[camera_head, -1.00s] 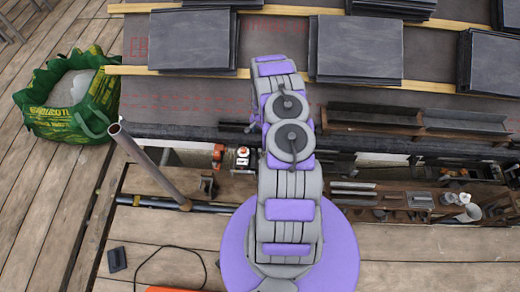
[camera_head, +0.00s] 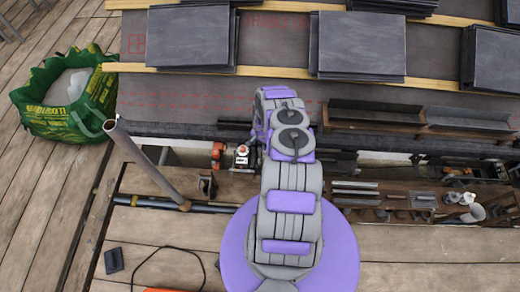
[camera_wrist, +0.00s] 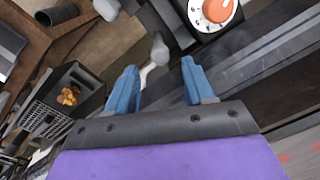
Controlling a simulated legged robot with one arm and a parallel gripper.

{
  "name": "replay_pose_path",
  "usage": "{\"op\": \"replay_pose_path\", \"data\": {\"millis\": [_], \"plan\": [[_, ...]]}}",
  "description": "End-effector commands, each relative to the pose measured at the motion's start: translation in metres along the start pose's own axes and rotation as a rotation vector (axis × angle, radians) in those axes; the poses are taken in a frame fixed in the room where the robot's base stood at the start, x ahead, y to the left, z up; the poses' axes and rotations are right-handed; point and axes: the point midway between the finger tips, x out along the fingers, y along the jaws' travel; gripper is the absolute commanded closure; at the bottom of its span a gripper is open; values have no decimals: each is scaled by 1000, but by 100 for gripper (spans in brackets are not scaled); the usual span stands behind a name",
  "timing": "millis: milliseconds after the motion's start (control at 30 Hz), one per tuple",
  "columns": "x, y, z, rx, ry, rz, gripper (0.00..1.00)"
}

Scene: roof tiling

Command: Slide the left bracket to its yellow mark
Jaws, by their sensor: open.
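My gripper shows in the wrist view (camera_wrist: 160,66), with two blue fingers apart and nothing between them. In the head view my own arm hides it. Beyond the fingertips is a dark device with an orange and white dial (camera_wrist: 213,12) and grey rounded knobs (camera_wrist: 160,50). A similar orange and white device (camera_head: 241,157) stands just left of my arm in the head view, below the roof edge. I cannot make out the left bracket or its yellow mark for sure in either view.
Stacked slates (camera_head: 361,44) lie on wooden battens (camera_head: 270,75) across the roof. Dark trough-like pieces (camera_head: 376,114) lie right of my arm. A green bag (camera_head: 66,105) stands at left, near a slanted grey pole (camera_head: 147,163). Tools and cups (camera_head: 472,212) crowd the lower right.

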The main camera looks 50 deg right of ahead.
Motion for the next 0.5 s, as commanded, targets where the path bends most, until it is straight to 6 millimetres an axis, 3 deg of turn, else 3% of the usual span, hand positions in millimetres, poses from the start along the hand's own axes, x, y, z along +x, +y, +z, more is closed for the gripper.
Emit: {"op": "replay_pose_path", "data": {"millis": [200,500], "plan": [[32,0,0,0,1,-2,48],[48,0,0,1,0,0,48]]}}
